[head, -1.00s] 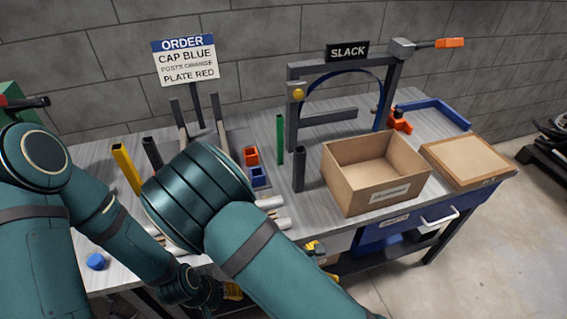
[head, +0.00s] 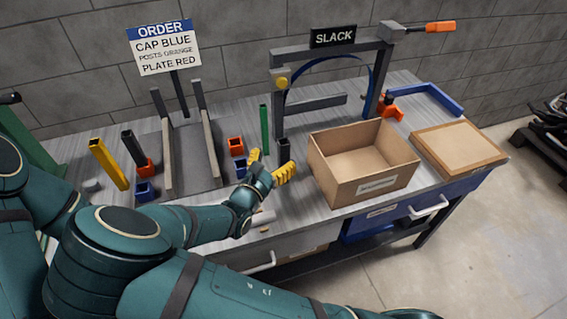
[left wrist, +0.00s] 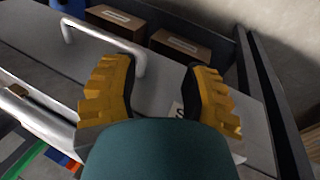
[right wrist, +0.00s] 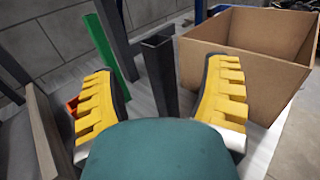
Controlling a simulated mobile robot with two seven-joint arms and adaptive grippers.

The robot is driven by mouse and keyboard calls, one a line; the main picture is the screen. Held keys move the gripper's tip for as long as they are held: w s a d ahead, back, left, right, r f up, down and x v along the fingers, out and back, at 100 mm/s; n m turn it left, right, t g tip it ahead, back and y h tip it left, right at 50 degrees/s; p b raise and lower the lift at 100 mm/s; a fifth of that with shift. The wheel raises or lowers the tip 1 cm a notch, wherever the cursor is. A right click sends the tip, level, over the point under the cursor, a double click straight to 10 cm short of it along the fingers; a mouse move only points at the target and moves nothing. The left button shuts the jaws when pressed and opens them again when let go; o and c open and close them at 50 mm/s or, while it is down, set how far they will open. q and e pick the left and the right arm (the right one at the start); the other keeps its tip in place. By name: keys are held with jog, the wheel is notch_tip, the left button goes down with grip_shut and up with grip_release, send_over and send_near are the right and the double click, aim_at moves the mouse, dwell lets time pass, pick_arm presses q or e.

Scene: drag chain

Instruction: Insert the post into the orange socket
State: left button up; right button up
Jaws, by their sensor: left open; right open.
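A dark grey square post (head: 283,151) stands upright on the bench, left of the cardboard box. My right gripper (head: 269,167) is open, with its yellow fingers just in front of this post. In the right wrist view the post (right wrist: 158,75) shows between and beyond the spread fingers, apart from them. An orange socket (head: 235,145) sits right of the rack; another orange socket (head: 148,166) is at the left. A second dark post (head: 130,148) stands at that left socket; I cannot tell whether it is inside. My left gripper (left wrist: 158,95) is open and empty near a drawer handle.
A green post (head: 264,128) stands close behind the right gripper. The cardboard box (head: 362,185) stands close on the right. A grey frame with a SLACK sign (head: 333,37) rises behind.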

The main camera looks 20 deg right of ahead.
aim_at(281, 151)
jog(key=x, duration=0.3)
jog(key=b+x, duration=0.1)
jog(key=x, duration=0.1)
jog(key=shift+w+f, duration=0.25)
jog(key=shift+f, duration=0.15)
jog(key=shift+w+d+r, duration=0.1)
jog(key=shift+w+d, duration=0.15)
jog(key=shift+d, duration=0.05)
grip_shut()
